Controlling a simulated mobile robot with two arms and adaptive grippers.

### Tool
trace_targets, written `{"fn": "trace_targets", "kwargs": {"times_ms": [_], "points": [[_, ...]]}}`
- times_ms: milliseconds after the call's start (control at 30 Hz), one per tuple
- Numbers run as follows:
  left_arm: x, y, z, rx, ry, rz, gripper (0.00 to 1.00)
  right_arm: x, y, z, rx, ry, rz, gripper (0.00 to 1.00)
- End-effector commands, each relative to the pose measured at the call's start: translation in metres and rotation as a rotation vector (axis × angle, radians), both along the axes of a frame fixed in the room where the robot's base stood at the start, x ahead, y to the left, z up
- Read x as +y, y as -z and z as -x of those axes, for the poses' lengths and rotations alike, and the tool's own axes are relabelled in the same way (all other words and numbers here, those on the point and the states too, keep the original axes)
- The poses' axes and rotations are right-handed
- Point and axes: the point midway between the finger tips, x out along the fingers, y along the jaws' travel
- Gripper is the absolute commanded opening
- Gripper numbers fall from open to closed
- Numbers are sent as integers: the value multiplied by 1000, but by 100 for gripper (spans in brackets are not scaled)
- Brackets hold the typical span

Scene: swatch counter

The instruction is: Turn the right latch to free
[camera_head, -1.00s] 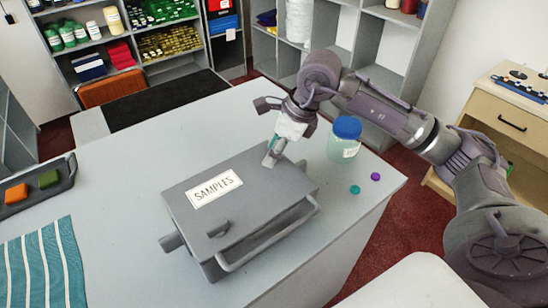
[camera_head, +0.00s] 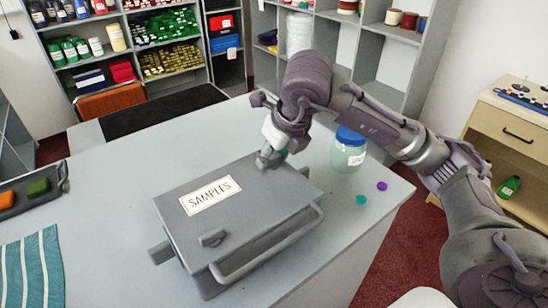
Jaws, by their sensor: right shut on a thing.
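The grey box (camera_head: 240,222) marked SAMPLES sits on the light grey counter, with a grey carrying handle (camera_head: 285,245) along its side. One grey latch (camera_head: 212,237) shows on its lid near the front edge, turned at a slant. My right gripper (camera_head: 270,158) is down at the far right part of the lid, shut on the right latch. The fingers and wrist cover most of that latch, so its exact angle is hard to tell. My left gripper is not in view.
A jar with a blue lid (camera_head: 348,150) stands close to the right of my right gripper. A teal button (camera_head: 361,199) and a purple button (camera_head: 382,186) lie near the counter's right edge. A dark tray (camera_head: 62,180) and striped teal cloth (camera_head: 32,268) lie at the left.

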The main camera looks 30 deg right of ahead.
Motion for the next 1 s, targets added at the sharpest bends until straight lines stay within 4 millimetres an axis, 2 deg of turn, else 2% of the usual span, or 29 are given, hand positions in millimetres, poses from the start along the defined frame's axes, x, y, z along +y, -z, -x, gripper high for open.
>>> {"fn": "trace_targets", "kwargs": {"times_ms": [567,600,700,1000], "points": [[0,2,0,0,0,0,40,0,-1,0,-3,29,-2,11],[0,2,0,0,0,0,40,0,-1,0,-3,29,-2,52],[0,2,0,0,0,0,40,0,-1,0,-3,28,-1,69],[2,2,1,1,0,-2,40,0,-1,0,-1,27,0,71]]}}
